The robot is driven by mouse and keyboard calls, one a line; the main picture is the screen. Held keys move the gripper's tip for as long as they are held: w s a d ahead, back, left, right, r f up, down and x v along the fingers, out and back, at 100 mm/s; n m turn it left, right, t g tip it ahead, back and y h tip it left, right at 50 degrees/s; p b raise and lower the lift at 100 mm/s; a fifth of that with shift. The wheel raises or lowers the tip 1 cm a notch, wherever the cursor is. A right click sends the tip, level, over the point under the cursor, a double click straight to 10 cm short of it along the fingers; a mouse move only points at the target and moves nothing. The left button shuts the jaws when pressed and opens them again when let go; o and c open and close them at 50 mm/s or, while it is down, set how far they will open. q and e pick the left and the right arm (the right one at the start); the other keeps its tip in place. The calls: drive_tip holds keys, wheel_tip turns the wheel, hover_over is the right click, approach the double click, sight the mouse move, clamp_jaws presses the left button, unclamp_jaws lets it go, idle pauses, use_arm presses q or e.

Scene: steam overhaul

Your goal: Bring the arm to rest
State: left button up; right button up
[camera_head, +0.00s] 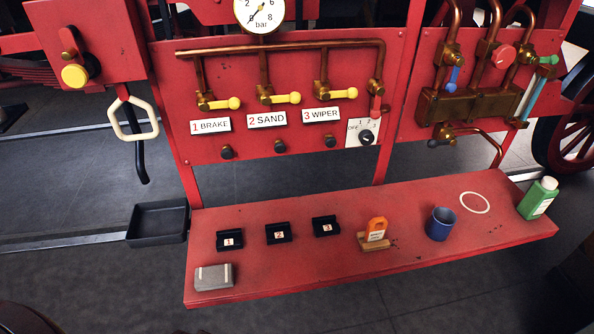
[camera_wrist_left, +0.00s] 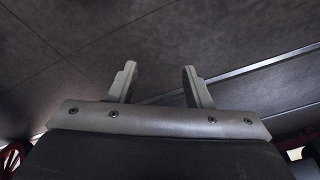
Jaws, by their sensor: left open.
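My left gripper (camera_wrist_left: 160,85) shows in the left wrist view, with its two grey fingers apart and nothing between them. Beyond the fingers is only dark grey floor and a pale rail line. Neither gripper shows in the head view, and my right gripper is in no view. A red shelf (camera_head: 300,272) stands below the red panel (camera_head: 290,70) in the head view, and no gripper is on or over it.
The shelf holds a grey block (camera_head: 214,277), three numbered black holders (camera_head: 278,233), an orange tag on a wooden stand (camera_head: 376,230), a blue cup (camera_head: 440,224) and a green bottle (camera_head: 538,198). A black tray (camera_head: 158,222) is at its left. The panel carries yellow-handled valves (camera_head: 280,98).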

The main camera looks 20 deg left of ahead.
use_arm(q)
drive_tip(key=s+f+g, duration=0.1)
drive_tip(key=s+f, duration=0.2)
drive_tip(key=f, duration=0.5)
drive_tip(key=s+f, duration=0.3)
drive_tip(key=f, duration=0.5)
drive_tip(key=s+d+f+b, duration=0.1)
drive_tip(key=s+f, duration=0.9)
drive_tip(key=s, duration=0.1)
drive_tip(key=shift+g+h, duration=0.3)
drive_tip(key=shift+g, duration=0.1)
